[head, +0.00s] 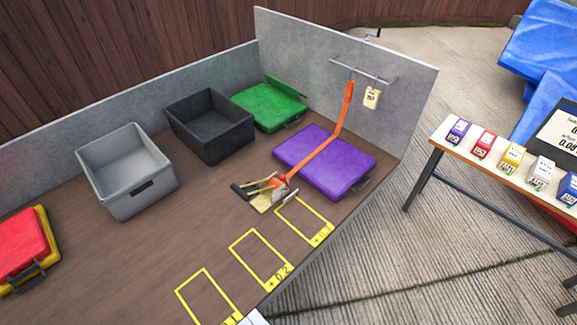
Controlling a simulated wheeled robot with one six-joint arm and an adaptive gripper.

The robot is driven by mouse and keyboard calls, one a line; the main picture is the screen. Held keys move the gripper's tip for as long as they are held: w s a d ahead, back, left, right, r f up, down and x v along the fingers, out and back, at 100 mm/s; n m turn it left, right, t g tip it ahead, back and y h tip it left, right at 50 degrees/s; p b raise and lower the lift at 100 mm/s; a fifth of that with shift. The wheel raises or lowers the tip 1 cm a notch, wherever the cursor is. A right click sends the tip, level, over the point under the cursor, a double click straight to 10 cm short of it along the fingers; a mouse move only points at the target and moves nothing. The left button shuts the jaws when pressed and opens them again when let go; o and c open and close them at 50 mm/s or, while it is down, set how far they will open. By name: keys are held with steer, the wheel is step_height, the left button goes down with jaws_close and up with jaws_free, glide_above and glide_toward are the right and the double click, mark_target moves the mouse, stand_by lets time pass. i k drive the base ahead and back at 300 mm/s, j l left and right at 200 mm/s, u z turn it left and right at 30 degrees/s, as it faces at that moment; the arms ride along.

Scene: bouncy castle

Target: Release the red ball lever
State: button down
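I do not see a red ball lever in the head view. The nearest likeness to a lever is a small tool (266,187) with a black handle and pale metal parts, lying on the brown bench top. An orange strap (327,144) runs from it across the purple case up towards a wall rail. My gripper is not in view, so its state does not show.
The bench (135,250) carries a grey bin (128,193), a black bin (212,152), a green case (267,107), a purple case (322,170) and a red case (18,245). A side table (447,129) with small coloured boxes stands right, across open concrete floor.

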mark_target(282, 178)
steer(key=i+l, duration=0.25)
steer(key=i+l+u, duration=0.15)
steer(key=l, duration=0.25)
steer(key=i+l, duration=0.3)
steer(key=l+u, duration=0.05)
